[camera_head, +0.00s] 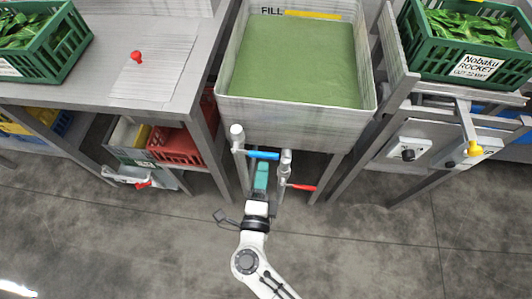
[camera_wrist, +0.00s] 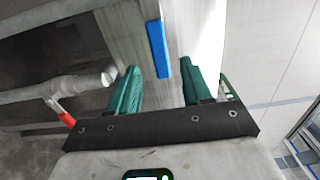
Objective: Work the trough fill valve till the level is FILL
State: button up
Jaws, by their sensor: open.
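The trough (camera_head: 290,118) is a pale grey basin with a flat green surface (camera_head: 297,62) inside. The word FILL and a yellow line (camera_head: 313,15) show on its back wall, just above that surface. Under its front are pipes with a blue valve handle (camera_head: 263,155) and a red valve handle (camera_head: 301,187). My gripper (camera_head: 262,170) is open, just below the blue handle. In the wrist view the blue handle (camera_wrist: 158,48) lies ahead of my open gripper (camera_wrist: 160,78), between the teal fingers' lines and apparently not touched. The red handle (camera_wrist: 66,118) is at left.
A steel table (camera_head: 190,70) with a red knob (camera_head: 136,57) and a green crate (camera_head: 40,50) stands left. The trough's legs flank my arm. Open floor lies in front.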

aim_at(265, 158)
jog(key=shift+w+d, duration=0.1)
jog(key=shift+w, duration=3)
grip_shut()
